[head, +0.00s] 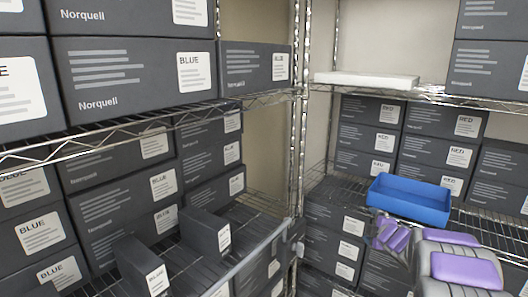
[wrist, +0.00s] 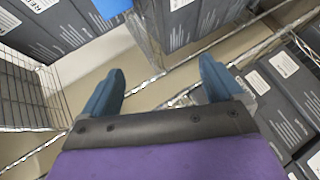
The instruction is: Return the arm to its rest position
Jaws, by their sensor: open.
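My gripper (wrist: 160,90) shows in the wrist view with its two blue-grey fingers spread wide apart and nothing between them. In the head view my purple and grey arm is at the lower right, in front of the right-hand rack. A blue tray (head: 408,203) sits on a wire shelf of that rack, just behind and above the arm in the picture. Its visible inside looks empty. A bit of blue at the top edge of the wrist view may be the same tray.
Wire racks stand on the left and right, meeting at a chrome post (head: 299,120). Dark boxes labelled BLUE (head: 100,215) fill the left rack. Boxes labelled RED (head: 440,150) stand on the right rack. A white flat item (head: 366,81) lies on the upper right shelf.

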